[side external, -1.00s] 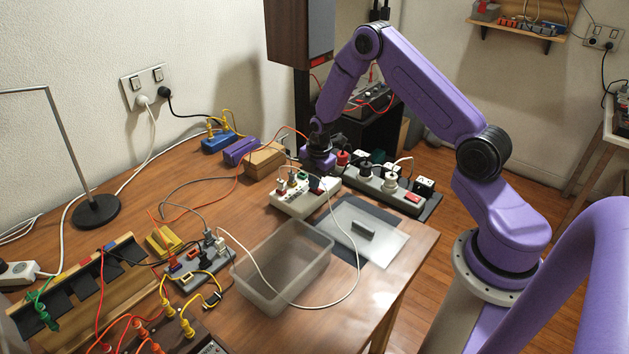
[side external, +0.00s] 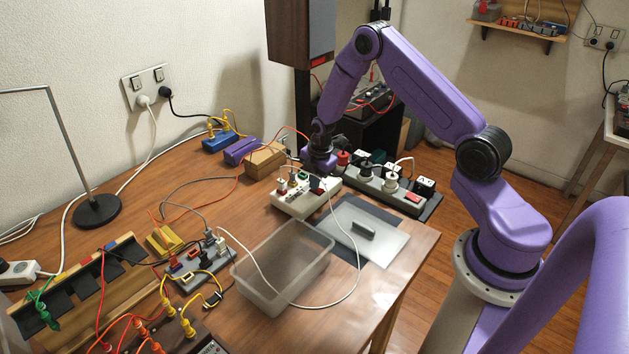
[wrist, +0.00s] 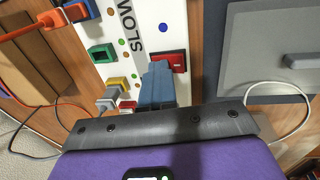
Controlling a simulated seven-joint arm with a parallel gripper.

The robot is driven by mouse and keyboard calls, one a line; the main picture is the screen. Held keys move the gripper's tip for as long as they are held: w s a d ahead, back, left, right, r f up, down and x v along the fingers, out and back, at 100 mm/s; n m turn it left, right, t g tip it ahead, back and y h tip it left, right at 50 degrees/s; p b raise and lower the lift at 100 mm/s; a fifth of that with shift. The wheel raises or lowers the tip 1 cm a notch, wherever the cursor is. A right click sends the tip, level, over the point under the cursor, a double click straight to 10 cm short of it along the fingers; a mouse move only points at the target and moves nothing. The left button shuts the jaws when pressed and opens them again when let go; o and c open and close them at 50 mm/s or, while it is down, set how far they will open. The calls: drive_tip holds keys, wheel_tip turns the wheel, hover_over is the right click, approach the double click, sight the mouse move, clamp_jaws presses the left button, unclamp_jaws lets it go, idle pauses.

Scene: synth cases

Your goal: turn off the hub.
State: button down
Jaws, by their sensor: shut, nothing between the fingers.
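The likely hub is a white block (side external: 292,203) on the table, with several plugs in it. In the wrist view the white block (wrist: 118,40) carries the word "SLOW", small coloured dots and a red switch (wrist: 178,60). My gripper (wrist: 158,84) is shut and empty, its blue-grey fingertips over the block, right beside the red switch and partly overlapping it in the picture. I cannot tell whether they touch it or which way the switch is tipped. In the side view my gripper (side external: 319,182) is low at the block's far right end, and the switch is hidden or too small there.
A grey strip (side external: 376,186) with plugs and its own red switch lies behind on a dark mat. A grey plate (side external: 385,243) with a small handle lies to the right. A clear bin (side external: 283,280) stands in front. A cardboard-brown box (side external: 266,158) and loose cables lie close by.

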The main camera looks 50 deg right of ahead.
sight(321, 190)
drive_tip(key=shift+s+f, duration=0.2)
drive_tip(key=shift+s, duration=0.75)
drive_tip(key=shift+r, duration=0.1)
wheel_tip(321, 190, up, 14)
drive_tip(key=s, duration=0.1)
drive_tip(key=shift+s, duration=0.1)
drive_tip(key=shift+w+d+r, duration=0.15)
drive_tip(key=shift+w+d, duration=0.05)
drive_tip(key=shift+w, duration=0.45)
drive_tip(key=f, duration=0.4)
drive_tip(key=w+f, duration=0.1)
drive_tip(key=f, duration=0.9)
drive_tip(key=shift+w, duration=0.35)
